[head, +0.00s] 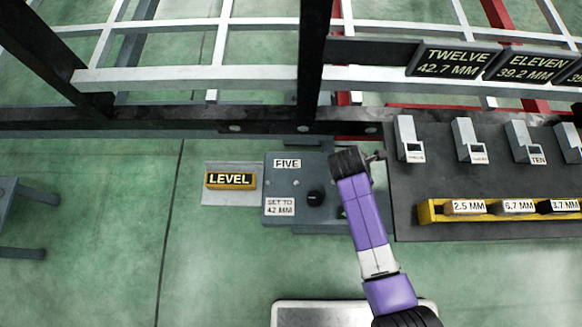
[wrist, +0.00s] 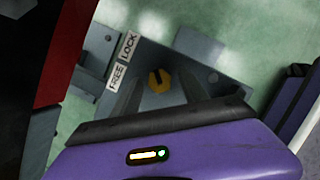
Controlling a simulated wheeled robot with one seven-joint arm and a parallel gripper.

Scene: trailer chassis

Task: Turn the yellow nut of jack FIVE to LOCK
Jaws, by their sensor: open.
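The jack FIVE box (head: 292,212) is a grey-blue box with a "FIVE" label and a black knob (head: 315,198) in the head view. In the wrist view the yellow nut (wrist: 159,80) sits on a grey plate, with a dark slot in it. The LOCK label (wrist: 129,46) and FREE label (wrist: 117,76) lie to its upper left. My gripper (head: 378,157) is at the right side of the box. In the wrist view its open fingers (wrist: 160,92) show on either side of the nut; contact cannot be told. The nut is hidden in the head view.
A yellow LEVEL block (head: 230,180) lies left of the box. A dark bench (head: 410,185) on the right carries several grey tools and a yellow tray (head: 428,212) of labelled blocks. A black chassis beam (head: 200,118) runs behind. Green floor is free at lower left.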

